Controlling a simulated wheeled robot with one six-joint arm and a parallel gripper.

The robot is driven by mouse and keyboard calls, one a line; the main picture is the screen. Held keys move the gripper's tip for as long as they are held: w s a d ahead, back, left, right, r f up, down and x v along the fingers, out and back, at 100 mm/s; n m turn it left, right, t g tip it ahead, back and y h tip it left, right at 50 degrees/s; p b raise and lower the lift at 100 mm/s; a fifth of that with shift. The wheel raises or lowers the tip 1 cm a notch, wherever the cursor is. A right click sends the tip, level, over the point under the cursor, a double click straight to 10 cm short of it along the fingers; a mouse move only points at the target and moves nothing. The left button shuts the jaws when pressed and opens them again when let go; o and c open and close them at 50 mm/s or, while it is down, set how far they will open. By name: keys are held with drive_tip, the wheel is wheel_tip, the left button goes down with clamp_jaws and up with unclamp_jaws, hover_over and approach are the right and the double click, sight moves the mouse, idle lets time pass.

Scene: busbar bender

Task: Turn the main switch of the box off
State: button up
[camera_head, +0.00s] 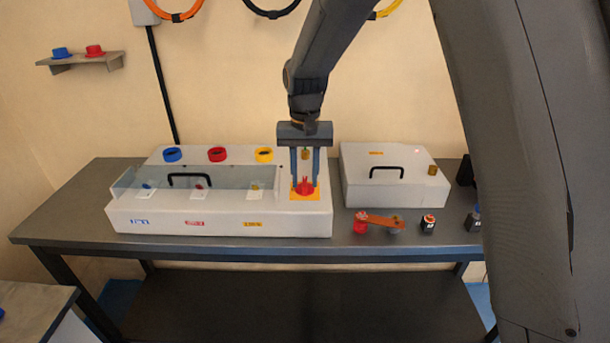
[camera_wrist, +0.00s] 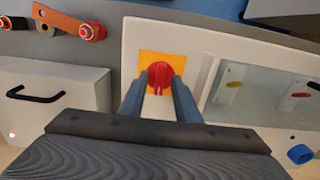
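The long white box (camera_head: 220,222) stands on the table, with a clear cover over its left part. Its main switch, a red rotary knob (camera_head: 304,188) on a yellow plate (camera_head: 294,195), sits at the box's right end. The knob (camera_wrist: 160,77) and yellow plate (camera_wrist: 146,60) also show in the wrist view. My gripper (camera_head: 305,181) points down over the switch. Its two fingers are apart, with the knob seen between their tips in the wrist view (camera_wrist: 159,78). I cannot tell whether the tips touch the knob. Nothing is held.
A smaller white box (camera_head: 395,190) with a black handle stands to the right. An orange-brown bar (camera_head: 382,220) with a red part and a small black-and-red part (camera_head: 428,223) lie in front of it. Blue, red and yellow rings (camera_head: 217,154) sit on the long box's back ledge.

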clamp_jaws()
drive_tip(key=shift+n, duration=0.4)
drive_tip(key=n, duration=0.5)
drive_tip(key=shift+w+r+n+p, duration=0.1)
drive_tip(key=shift+n+p, duration=0.3)
drive_tip(key=n, duration=1.1)
drive_tip(key=shift+n, duration=0.3)
drive_tip(key=shift+a, duration=0.1)
unclamp_jaws()
